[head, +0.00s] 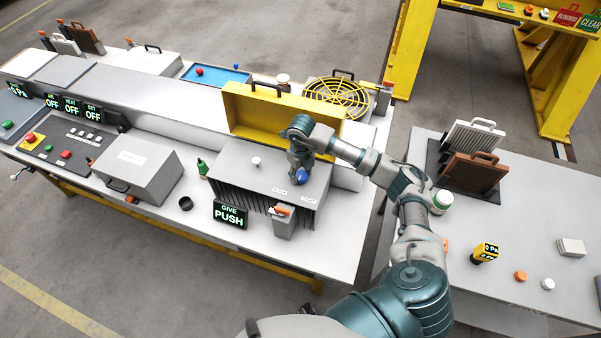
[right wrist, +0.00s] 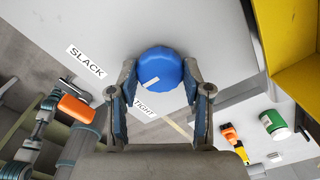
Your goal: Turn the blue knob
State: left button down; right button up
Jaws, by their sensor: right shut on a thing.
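The blue knob (right wrist: 160,72) sits on the top of a grey box (head: 240,165) on the workbench. It is round, with a pale mark on its face. Labels reading SLACK (right wrist: 86,62) and TIGHT (right wrist: 145,107) lie beside it in the right wrist view. My right gripper (right wrist: 160,85) has its two fingers on either side of the knob and is shut on it. In the head view my right gripper (head: 301,172) comes down over the knob (head: 303,176), hiding part of it. My left gripper is not in view.
A yellow open case (head: 280,112) stands just behind the box. A grey post with an orange handle (head: 284,218) and a GIVE PUSH display (head: 231,214) stand at its front. A side table (head: 530,230) at right holds a white-lidded jar (head: 442,201).

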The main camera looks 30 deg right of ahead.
aim_at(302, 175)
jog(key=shift+s+f, duration=0.15)
jog(key=shift+f, duration=0.1)
jog(key=o, duration=1.2)
jog(key=shift+c, duration=0.2)
jog(key=shift+d+r, duration=0.1)
jog(key=shift+r, duration=0.2)
notch_tip(302, 175, up, 12)
jog(key=shift+f, duration=0.25)
jog(key=shift+d+f, duration=0.1)
